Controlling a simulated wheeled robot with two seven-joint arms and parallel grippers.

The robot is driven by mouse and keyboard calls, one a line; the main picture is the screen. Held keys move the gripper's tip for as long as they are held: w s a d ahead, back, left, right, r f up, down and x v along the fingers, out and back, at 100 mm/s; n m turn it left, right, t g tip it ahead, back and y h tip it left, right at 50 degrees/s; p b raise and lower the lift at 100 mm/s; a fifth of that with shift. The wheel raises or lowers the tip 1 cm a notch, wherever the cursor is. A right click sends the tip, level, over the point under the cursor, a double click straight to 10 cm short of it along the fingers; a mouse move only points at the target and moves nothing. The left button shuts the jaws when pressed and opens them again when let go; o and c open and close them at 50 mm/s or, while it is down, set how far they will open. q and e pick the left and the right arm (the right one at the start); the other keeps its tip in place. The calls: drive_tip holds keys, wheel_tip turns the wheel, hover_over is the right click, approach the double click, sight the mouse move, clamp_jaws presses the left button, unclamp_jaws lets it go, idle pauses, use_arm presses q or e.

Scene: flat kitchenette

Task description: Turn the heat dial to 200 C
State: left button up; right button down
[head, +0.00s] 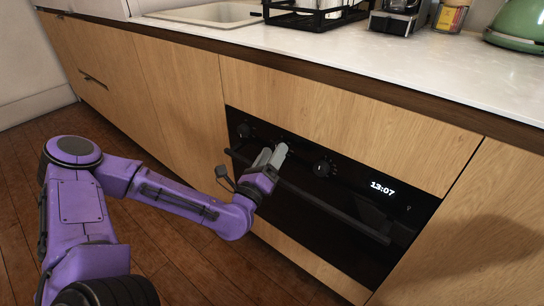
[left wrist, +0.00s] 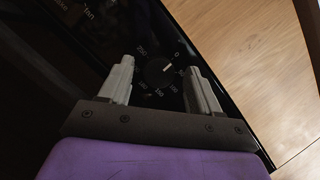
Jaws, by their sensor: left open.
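The heat dial (left wrist: 159,71) is a round black knob with white numbers around it on the black oven front. Its white mark points between 0 and 50. In the left wrist view it shows between the two finger tips of my left gripper (left wrist: 160,80), beyond them. In the head view, the right oven knob (head: 323,168) is in plain sight, right of my left gripper (head: 281,152). The jaws are open and empty, in front of the oven's upper part. I cannot tell the exact gap to the panel. My right gripper is not in view.
The oven (head: 345,205) has a long bar handle (head: 330,208) below the knobs and a lit clock (head: 382,188) at the right. Another knob (head: 243,130) is at the left. Wooden fronts surround it. The counter (head: 330,45) above holds a black rack (head: 312,15) and a green kettle (head: 518,25).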

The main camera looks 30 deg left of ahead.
use_arm(q)
drive_tip(key=shift+w, duration=0.1)
drive_tip(key=c, duration=1)
